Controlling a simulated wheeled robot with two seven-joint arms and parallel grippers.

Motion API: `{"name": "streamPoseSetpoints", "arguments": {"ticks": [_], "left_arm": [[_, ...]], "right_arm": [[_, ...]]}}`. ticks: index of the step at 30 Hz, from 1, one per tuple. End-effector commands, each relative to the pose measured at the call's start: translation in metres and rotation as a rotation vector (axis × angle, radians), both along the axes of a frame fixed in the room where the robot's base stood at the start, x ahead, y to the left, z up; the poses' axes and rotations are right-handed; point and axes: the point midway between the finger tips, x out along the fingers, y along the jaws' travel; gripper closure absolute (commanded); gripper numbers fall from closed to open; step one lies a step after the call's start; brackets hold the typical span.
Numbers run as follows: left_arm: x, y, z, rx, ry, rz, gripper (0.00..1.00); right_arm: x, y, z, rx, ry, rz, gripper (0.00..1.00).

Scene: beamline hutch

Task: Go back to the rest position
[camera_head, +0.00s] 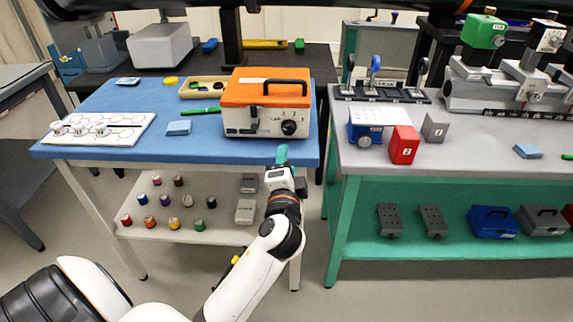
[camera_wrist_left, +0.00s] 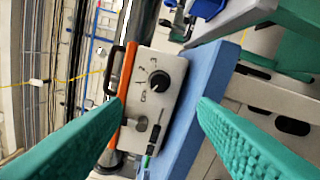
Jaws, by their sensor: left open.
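My left gripper (camera_head: 282,155) is at the front edge of the blue-topped table (camera_head: 210,148), just in front of the orange and white box (camera_head: 262,120). Its green fingers show spread apart with nothing between them in the left wrist view (camera_wrist_left: 160,102). There the box's white front face (camera_wrist_left: 172,62) with a black knob lies beyond the fingers, and the table's blue edge (camera_wrist_left: 205,95) runs beside it. I cannot tell whether a fingertip touches the table edge. My right gripper is not in view.
A gap separates the tables.

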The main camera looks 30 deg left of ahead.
Motion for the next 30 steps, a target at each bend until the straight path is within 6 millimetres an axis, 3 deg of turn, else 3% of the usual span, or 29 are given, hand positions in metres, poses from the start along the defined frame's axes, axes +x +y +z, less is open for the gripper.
{"name": "streamPoseSetpoints", "arguments": {"ticks": [10,14,17,20,23,26,30], "left_arm": [[0.001,0.000,-0.001,-0.001,0.002,-0.001,0.47],[0.007,-0.005,-0.022,-0.025,0.044,-0.026,0.47],[0.016,-0.014,-0.070,-0.083,0.132,-0.074,0.47],[0.017,-0.028,-0.141,-0.180,0.256,-0.126,0.47],[0.003,-0.041,-0.216,-0.298,0.380,-0.164,0.47],[-0.025,-0.054,-0.287,-0.425,0.498,-0.175,0.47],[-0.086,-0.068,-0.375,-0.607,0.650,-0.147,0.47]], "right_arm": [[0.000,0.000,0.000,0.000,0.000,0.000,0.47],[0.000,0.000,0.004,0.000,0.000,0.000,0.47],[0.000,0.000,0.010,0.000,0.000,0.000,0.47],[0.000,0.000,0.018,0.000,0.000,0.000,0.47],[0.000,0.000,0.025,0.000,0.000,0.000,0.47],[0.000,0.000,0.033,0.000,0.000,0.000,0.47],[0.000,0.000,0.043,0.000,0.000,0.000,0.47]]}}
